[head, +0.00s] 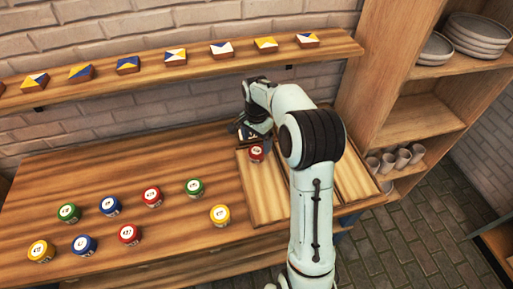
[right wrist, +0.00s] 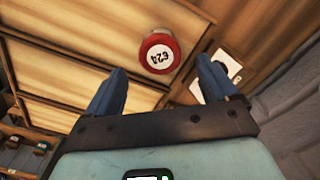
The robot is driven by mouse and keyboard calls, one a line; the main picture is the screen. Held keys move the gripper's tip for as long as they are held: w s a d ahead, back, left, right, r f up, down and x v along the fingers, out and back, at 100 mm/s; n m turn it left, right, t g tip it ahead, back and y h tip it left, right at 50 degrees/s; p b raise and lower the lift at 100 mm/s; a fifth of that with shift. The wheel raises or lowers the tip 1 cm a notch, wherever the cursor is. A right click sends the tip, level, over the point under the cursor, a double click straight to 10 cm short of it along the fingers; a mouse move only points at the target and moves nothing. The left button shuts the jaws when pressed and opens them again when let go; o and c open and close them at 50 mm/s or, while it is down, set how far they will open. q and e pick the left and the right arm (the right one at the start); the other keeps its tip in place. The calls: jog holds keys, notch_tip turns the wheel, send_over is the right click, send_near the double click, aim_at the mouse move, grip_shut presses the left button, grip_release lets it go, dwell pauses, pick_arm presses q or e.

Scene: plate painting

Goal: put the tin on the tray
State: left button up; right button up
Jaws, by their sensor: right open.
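A red tin (head: 256,154) with a white numbered label stands at the far end of a compartment of the wooden tray (head: 264,196). My right gripper (head: 250,135) is open and empty just behind that tin. In the right wrist view the red tin (right wrist: 160,52) shows beyond the gap between the open fingers (right wrist: 163,68), apart from them. My right arm hides part of the tray. My left gripper is not in view.
A wall shelf (head: 190,73) with several blue, yellow and white painted blocks runs above the table (head: 60,180). A shelf unit (head: 415,115) with plates (head: 478,35) and cups (head: 403,157) stands at the right. The table's back left is clear.

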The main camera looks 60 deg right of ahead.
aim_at(256, 150)
notch_tip(256, 150, up, 6)
jog(key=shift+f+p, duration=0.15)
jog(key=shift+p, duration=0.15)
dwell(0.5)
